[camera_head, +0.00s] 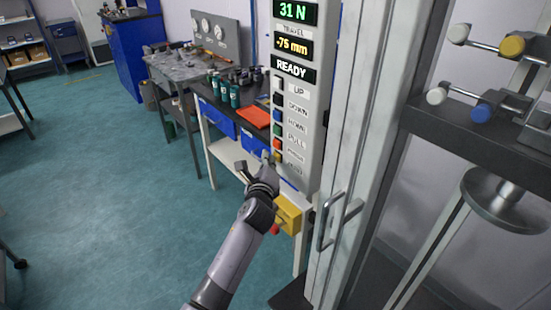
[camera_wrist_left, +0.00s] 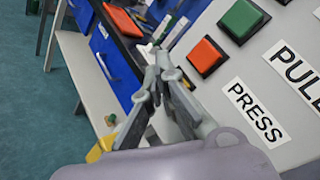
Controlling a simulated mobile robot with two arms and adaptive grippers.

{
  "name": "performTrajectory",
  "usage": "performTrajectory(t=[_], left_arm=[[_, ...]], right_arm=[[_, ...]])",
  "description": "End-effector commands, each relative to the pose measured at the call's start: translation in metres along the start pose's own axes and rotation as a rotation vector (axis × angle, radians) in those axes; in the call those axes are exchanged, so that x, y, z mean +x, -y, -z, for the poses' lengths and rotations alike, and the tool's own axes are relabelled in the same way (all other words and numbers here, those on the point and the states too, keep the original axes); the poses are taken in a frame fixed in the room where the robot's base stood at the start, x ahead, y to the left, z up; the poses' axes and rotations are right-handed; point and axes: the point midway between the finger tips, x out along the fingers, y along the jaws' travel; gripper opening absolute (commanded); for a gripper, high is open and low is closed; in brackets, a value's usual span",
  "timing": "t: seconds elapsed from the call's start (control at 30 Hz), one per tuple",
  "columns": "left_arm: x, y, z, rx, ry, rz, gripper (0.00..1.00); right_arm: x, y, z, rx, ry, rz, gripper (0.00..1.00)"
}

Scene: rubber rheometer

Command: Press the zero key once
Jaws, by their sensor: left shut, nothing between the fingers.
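The tall control panel (camera_head: 312,125) carries a column of keys with printed labels. The lowest key, a small yellowish one (camera_head: 277,157), sits by the bottom label, which is too blurred to read surely. My left gripper (camera_head: 267,157) is shut and empty, its tips close to the left of this key; contact cannot be told. In the left wrist view the shut fingers (camera_wrist_left: 160,58) point up beside the panel, below-left of the orange key (camera_wrist_left: 206,56) and the green key (camera_wrist_left: 243,20). The PRESS label (camera_wrist_left: 256,112) is readable; the zero key is hidden there. My right gripper is not in view.
The displays (camera_head: 291,43) read 31 N, -75 mm and READY. A yellow box with a red button (camera_head: 288,216) is below the panel. A door handle (camera_head: 325,222) is on the right frame. A bench with blue drawers (camera_head: 217,119) stands behind; open floor lies left.

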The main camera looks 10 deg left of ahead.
Motion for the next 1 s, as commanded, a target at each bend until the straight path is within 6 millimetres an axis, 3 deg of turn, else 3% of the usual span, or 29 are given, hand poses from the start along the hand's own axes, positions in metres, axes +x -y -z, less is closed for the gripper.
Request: performTrajectory(t=[0.63, 1.0], left_arm=[[0.003, 0.003, 0.002, -0.001, 0.0, 0.002, 0.0], [-0.009, -0.004, -0.006, 0.0, -0.001, 0.0, 0.0]], right_arm=[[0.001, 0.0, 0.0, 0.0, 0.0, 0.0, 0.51], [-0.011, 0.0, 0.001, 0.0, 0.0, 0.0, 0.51]])
